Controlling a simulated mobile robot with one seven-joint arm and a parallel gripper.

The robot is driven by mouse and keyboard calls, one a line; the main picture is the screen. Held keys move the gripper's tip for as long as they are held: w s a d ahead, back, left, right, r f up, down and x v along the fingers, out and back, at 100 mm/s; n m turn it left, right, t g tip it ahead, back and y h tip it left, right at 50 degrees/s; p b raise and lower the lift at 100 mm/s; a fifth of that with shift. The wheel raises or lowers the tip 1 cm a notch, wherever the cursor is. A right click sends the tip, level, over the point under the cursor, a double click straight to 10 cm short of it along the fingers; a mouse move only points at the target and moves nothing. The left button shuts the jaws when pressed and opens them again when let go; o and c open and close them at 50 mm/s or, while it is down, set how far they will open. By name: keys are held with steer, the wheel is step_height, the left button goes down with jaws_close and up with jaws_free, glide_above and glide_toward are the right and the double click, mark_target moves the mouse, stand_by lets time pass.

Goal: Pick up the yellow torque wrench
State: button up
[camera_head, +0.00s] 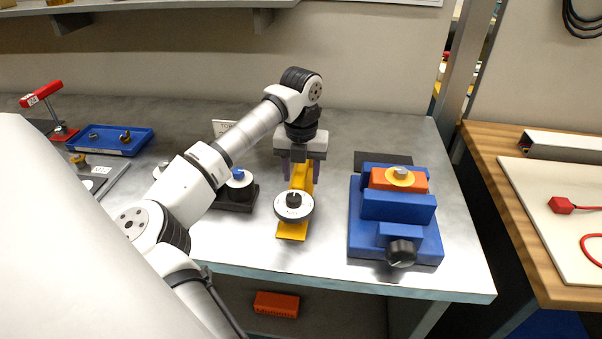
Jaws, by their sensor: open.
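The yellow torque wrench (291,230) lies on the grey workbench, its long side running away from me, with a white round dial and black knob (294,206) on its near part. My gripper (302,174) is over the far part of the wrench, pointing down, with one finger on each side of the yellow bar. The jaws are open. The far end of the wrench is partly hidden under my gripper, and I cannot tell whether the fingers touch it.
A blue vise (394,232) holding an orange block (412,182) stands to the right. A black base with a blue knob (238,178) is just left, partly behind my arm. A blue tray (109,149) is at the far left. A wooden table (540,225) adjoins on the right.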

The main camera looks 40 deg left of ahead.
jaws_close()
stand_by(0.3)
